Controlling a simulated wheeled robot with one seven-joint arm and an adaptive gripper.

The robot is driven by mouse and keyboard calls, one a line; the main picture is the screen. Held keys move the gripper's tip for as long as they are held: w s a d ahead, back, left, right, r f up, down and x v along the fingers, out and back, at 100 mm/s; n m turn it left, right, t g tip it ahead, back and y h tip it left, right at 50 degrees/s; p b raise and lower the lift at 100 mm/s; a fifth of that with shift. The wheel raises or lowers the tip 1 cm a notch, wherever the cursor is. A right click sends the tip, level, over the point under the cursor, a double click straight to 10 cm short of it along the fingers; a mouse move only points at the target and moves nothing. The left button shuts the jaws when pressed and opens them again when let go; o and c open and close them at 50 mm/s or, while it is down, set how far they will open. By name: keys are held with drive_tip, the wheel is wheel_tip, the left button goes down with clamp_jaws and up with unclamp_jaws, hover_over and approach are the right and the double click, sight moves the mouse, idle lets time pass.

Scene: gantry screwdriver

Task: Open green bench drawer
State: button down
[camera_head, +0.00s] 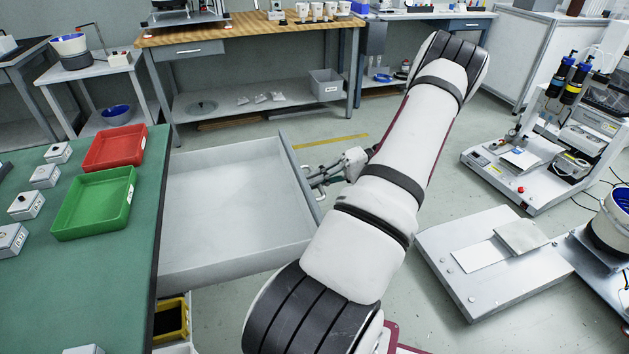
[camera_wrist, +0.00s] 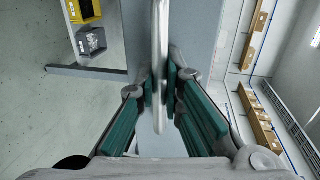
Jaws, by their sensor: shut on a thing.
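The green bench (camera_head: 110,260) stands at the left in the head view. Its grey drawer (camera_head: 225,205) is pulled far out to the right, and its inside looks empty. My gripper (camera_head: 318,180) is at the drawer's outer front, partly hidden behind my arm in the head view. In the wrist view my gripper (camera_wrist: 162,85) is shut on the drawer's pale bar handle (camera_wrist: 160,40), with one finger on each side of it. The grey drawer front (camera_wrist: 195,30) shows behind the handle.
A red tray (camera_head: 114,148) and a green tray (camera_head: 95,203) sit on the bench top. A yellow bin (camera_head: 171,320) is below the drawer. A low grey platform (camera_head: 490,265) stands on the floor to the right. A wooden-topped bench (camera_head: 240,30) is behind.

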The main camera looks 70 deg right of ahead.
drive_tip(key=c, duration=1.7)
unclamp_jaws()
drive_tip(key=shift+d, duration=0.1)
drive_tip(key=v, duration=1.1)
drive_tip(key=shift+s+d, duration=0.25)
drive_tip(key=shift+s, duration=0.15)
